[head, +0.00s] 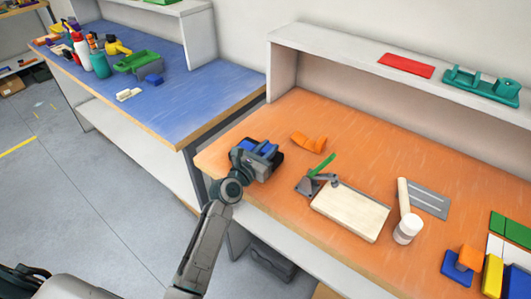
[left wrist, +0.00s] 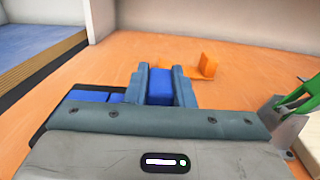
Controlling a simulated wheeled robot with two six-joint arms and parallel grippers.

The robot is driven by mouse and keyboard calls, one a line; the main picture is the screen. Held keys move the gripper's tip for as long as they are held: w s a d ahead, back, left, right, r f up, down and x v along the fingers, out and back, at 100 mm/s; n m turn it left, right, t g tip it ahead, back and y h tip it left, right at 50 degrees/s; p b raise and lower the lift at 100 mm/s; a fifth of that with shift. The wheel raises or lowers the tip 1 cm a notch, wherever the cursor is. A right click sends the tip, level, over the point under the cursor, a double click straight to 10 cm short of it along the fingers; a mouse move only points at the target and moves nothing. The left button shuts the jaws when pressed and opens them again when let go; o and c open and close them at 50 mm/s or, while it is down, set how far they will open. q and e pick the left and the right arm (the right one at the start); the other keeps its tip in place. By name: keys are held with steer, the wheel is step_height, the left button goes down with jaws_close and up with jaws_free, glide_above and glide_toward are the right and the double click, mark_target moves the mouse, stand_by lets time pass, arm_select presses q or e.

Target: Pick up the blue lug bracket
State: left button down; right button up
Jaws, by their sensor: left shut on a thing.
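My left gripper (head: 262,149) is at the left end of the orange workbench (head: 235,165). It is shut on the blue lug bracket (left wrist: 160,86), which shows between the two grey fingers in the left wrist view (left wrist: 161,72). In the head view the gripper covers much of the blue bracket (head: 268,148). A dark tray (head: 278,162) lies under and beside the gripper, with more blue (left wrist: 88,96) at its left in the left wrist view. I cannot tell whether the bracket is clear of the surface. My right gripper is out of view.
An orange bracket (head: 309,142) lies just beyond the gripper. A green-handled clamp (head: 318,175) and a pale board (head: 350,211) are to the right, then a mallet (head: 405,215) and a grey slotted plate (head: 428,200). A shelf (head: 340,45) runs along the back.

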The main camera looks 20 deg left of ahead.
mark_target(267, 147)
arm_select(q)
steer(key=shift+r, duration=0.45)
step_height(267, 147, up, 3)
steer(key=shift+r+p, duration=0.1)
steer(key=shift+p, duration=0.45)
steer(key=s+d+b, duration=0.2)
steer(key=s+d, duration=0.1)
steer(key=s, duration=1.2)
steer(key=shift+s+d+r, duration=0.2)
steer(key=shift+s+r, duration=0.15)
steer(key=shift+r, duration=0.05)
